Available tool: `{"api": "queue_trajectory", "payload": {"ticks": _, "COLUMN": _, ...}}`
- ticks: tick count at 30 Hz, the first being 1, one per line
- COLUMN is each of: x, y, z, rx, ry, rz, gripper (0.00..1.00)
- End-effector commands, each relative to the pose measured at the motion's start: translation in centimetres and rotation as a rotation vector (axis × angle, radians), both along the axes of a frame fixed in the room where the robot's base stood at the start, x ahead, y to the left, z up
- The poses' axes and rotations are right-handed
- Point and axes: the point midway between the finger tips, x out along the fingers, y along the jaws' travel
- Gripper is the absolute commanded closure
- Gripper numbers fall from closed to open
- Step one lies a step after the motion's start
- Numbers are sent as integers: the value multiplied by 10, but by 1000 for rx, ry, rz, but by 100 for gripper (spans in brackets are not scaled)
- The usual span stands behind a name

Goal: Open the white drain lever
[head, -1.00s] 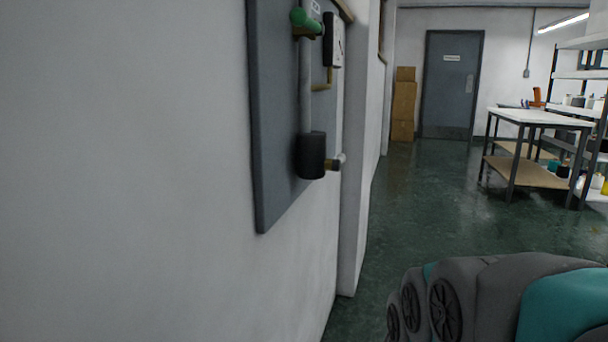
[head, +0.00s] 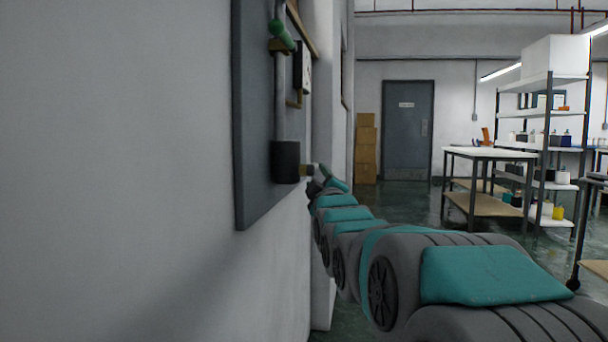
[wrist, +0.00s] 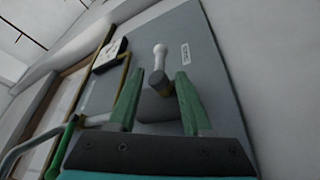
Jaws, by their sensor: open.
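The white drain lever (wrist: 160,54) shows in the wrist view as a rounded white handle above a brass fitting (wrist: 159,82) on a dark cylinder. In the head view, the brass fitting (head: 307,170) sticks out from the black cylinder (head: 286,162), and the lever is mostly lost behind my gripper. My gripper (wrist: 160,75) is open, with green fingers on either side of the fitting and lever in the wrist view. No contact is clear. In the head view my gripper (head: 322,178) is close to the fitting, small and partly hidden by my arm.
The grey panel (head: 252,120) also carries a pipe with a green handle (head: 282,35) and a gauge box (head: 306,68). A small label (wrist: 185,54) is right of the lever. The white wall runs close on the left. A table (head: 488,154) and shelves stand far right.

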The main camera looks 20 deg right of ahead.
Motion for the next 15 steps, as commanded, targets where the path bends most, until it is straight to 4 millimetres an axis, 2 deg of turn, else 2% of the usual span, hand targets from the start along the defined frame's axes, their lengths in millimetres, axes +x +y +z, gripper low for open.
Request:
{"api": "queue_trajectory", "payload": {"ticks": 5, "x": 12, "y": -3, "z": 4, "rx": 1, "ry": -2, "rz": 1, "gripper": 50}}
{"api": "queue_trajectory", "payload": {"ticks": 15, "x": 52, "y": -13, "z": 11, "rx": 4, "ry": 2, "rz": 2, "gripper": 50}}
